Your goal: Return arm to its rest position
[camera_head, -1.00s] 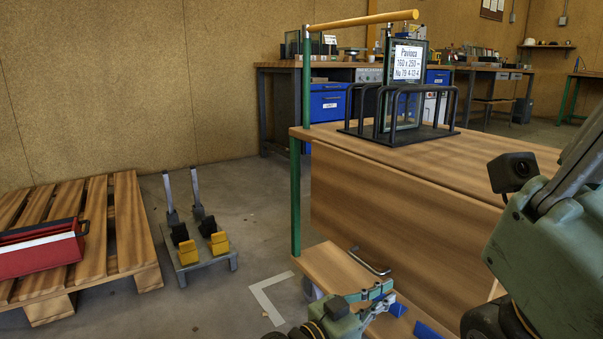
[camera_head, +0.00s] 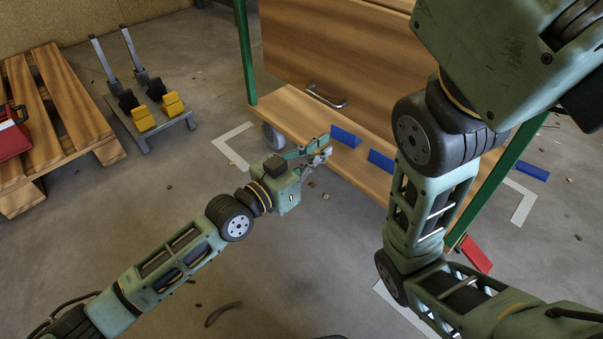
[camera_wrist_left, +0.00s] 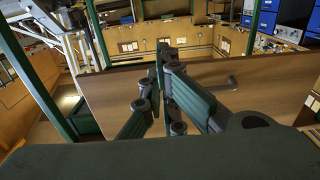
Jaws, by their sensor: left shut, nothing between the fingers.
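My left arm comes in from the lower left, and its green gripper (camera_head: 327,147) is shut and empty.
A wooden pallet (camera_head: 62,97) with a red toolbox (camera_head: 12,138) stands at the left, beside a low metal stand (camera_head: 150,125) with yellow pedals. Blue pieces (camera_head: 345,137) sit along the shelf. The grey floor is mostly clear.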

